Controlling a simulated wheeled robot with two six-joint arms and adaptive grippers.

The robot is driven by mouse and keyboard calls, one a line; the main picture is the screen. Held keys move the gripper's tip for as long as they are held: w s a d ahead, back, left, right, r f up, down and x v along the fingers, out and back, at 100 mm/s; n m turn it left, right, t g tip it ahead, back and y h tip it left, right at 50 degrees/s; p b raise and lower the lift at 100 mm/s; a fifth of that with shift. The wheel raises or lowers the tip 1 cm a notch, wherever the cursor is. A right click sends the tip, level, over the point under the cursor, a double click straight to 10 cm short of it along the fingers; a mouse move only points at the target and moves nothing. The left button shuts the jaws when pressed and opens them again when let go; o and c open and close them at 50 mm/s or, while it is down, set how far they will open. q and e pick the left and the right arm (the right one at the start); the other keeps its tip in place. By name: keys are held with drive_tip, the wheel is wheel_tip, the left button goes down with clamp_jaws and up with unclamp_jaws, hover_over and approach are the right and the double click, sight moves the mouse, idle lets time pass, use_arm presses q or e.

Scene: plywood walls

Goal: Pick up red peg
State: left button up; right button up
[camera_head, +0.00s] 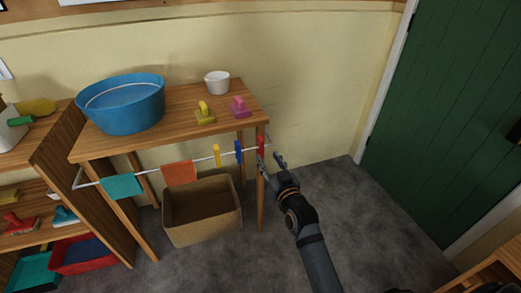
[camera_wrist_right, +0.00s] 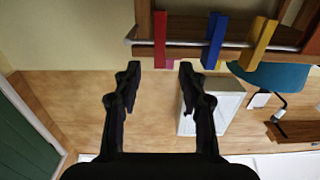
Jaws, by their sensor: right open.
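The red peg (camera_head: 261,144) hangs on the white rail (camera_head: 205,160) at the front of the wooden table, near the rail's right end. My right gripper (camera_head: 272,162) is open and empty, just below and right of the red peg in the head view. In the right wrist view the red peg (camera_wrist_right: 160,38) stands ahead of the gap between the open fingertips (camera_wrist_right: 159,72), apart from them. A blue peg (camera_head: 239,152) and a yellow peg (camera_head: 217,155) hang on the rail left of the red one. My left gripper is not in view.
A teal cloth (camera_head: 122,187) and an orange cloth (camera_head: 179,173) hang on the rail. The table (camera_head: 180,115) bears a blue basin (camera_head: 122,104), a white cup (camera_head: 217,82) and two brushes. A brown basket (camera_head: 202,222) stands below.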

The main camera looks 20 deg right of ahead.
sight(262, 146)
drive_tip(key=w, duration=0.5)
drive_tip(key=w+b, duration=0.1)
drive_tip(key=w, duration=0.2)
drive_tip(key=shift+w+a+r, duration=0.1)
drive_tip(key=shift+w+r, duration=0.1)
drive_tip(key=shift+r, duration=0.1)
drive_tip(key=shift+w, duration=0.4)
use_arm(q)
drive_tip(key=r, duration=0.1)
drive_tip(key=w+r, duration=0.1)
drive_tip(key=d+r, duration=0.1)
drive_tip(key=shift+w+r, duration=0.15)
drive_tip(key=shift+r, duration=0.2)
use_arm(e)
drive_tip(key=shift+r, duration=0.1)
drive_tip(key=shift+c, duration=0.6)
clamp_jaws()
